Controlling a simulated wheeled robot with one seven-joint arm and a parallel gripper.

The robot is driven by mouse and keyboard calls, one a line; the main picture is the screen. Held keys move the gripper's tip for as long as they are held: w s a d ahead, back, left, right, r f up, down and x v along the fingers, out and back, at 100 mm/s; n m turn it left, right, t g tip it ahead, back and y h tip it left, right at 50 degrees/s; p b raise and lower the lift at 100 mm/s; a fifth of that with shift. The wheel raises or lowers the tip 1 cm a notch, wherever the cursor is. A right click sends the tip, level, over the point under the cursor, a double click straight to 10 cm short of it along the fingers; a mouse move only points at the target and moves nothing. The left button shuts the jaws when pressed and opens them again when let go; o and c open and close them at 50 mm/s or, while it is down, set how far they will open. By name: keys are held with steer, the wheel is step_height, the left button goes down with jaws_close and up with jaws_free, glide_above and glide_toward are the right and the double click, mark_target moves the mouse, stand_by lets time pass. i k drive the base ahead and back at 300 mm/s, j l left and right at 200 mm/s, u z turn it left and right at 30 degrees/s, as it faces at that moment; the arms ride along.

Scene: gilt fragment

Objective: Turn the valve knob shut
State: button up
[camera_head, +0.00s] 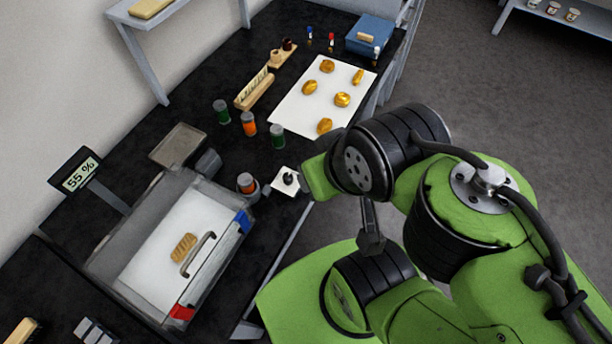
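A small dark knob (288,179) stands on a white square plate near the front edge of the black bench. It looks like the valve knob, but its turned position is too small to read. A clear-walled box (140,255) stands to its lower left, with a handle (198,253), a blue corner piece (243,221) and a red one (181,312). A display (79,176) behind the box reads 55 %. My green and black arm reaches in from the right, with its wrist just right of the plate.
Other jars (249,123) stand behind. A white sheet (289,114) bears several gold pieces. A blue box (369,35) stands at the far end. Bare bench (225,92) shows left of the sheet.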

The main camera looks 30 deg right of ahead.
mark_target(288, 177)
steer(key=l+u, duration=0.15)
steer(key=u, duration=0.3)
steer(key=k+l+u, duration=0.1)
steer(key=u, duration=0.3)
steer(key=l+u, duration=0.15)
steer(key=u, duration=0.3)
steer(key=k+u, duration=0.15)
steer(key=u, duration=0.3)
steer(key=l, duration=0.05)
